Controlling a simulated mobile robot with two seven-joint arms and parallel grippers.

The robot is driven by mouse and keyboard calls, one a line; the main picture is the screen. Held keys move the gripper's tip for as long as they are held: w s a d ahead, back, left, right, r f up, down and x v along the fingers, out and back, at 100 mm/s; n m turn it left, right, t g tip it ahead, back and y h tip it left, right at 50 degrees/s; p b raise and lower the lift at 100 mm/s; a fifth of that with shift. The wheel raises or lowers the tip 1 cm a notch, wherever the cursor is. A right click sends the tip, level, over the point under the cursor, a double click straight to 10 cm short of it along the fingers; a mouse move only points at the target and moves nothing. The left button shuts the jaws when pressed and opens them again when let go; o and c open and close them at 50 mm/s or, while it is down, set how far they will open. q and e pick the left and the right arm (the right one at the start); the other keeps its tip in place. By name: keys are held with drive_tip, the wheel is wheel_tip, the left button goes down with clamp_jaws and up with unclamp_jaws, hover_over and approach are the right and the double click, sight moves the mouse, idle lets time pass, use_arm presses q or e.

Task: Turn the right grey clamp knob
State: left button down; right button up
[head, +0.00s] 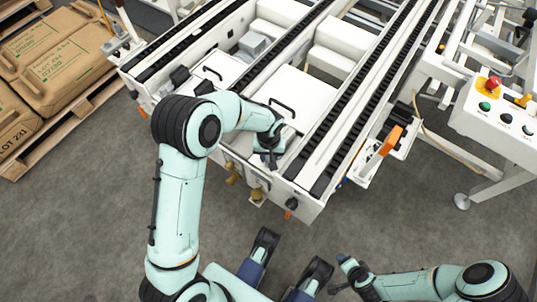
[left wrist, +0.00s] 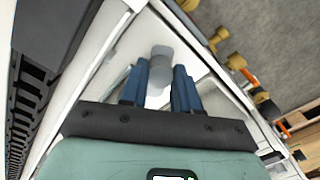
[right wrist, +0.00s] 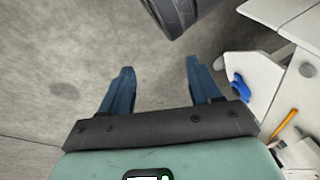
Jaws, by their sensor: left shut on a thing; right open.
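In the left wrist view a grey knob (left wrist: 160,55) stands between the two blue fingers of my left gripper (left wrist: 158,80), over a pale panel of the conveyor. The fingers are shut on it. In the head view my left gripper (head: 269,160) is down at the near end of the white conveyor frame, and it hides the knob there. My right gripper (right wrist: 158,72) is open and empty above the grey floor. In the head view it shows only partly near the bottom (head: 345,268), well away from the conveyor.
Brass fittings (head: 256,195) and a black-and-orange part (head: 291,206) stick out from the conveyor's near edge. Black handles (head: 282,105) rise from its panels. A white control box (head: 497,115) with a red button stands right. Stacked sacks (head: 60,60) lie left. The floor in front is clear.

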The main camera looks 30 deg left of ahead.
use_arm(q)
drive_tip(key=shift+r+n, duration=0.1)
drive_tip(key=shift+n, duration=0.4)
drive_tip(key=n+p, duration=0.4)
drive_tip(key=n, duration=0.3)
drive_tip(key=shift+n, duration=0.4)
drive_tip(key=shift+n+p, duration=1)
drive_tip(key=shift+n, duration=0.4)
use_arm(e)
drive_tip(key=s+a+r+g+y, duration=0.1)
drive_tip(key=s+a+r+g, duration=0.2)
drive_tip(key=s+r, duration=0.4)
drive_tip(key=shift+s+a+n+y, duration=0.3)
drive_tip(key=shift+s+a+n, duration=0.1)
drive_tip(key=shift+s+a, duration=0.55)
drive_tip(key=shift+s+d, duration=0.1)
drive_tip(key=shift+s, duration=0.05)
use_arm(q)
drive_tip(key=c, duration=0.8)
unclamp_jaws()
wheel_tip(320, 180, up, 13)
drive_tip(key=p, duration=0.3)
drive_tip(key=shift+r, duration=0.1)
use_arm(e)
drive_tip(key=shift+g, duration=0.4)
drive_tip(key=r, duration=0.1)
drive_tip(key=s+r, duration=0.2)
drive_tip(key=shift+s+a+r, duration=0.15)
drive_tip(key=shift+a, duration=0.15)
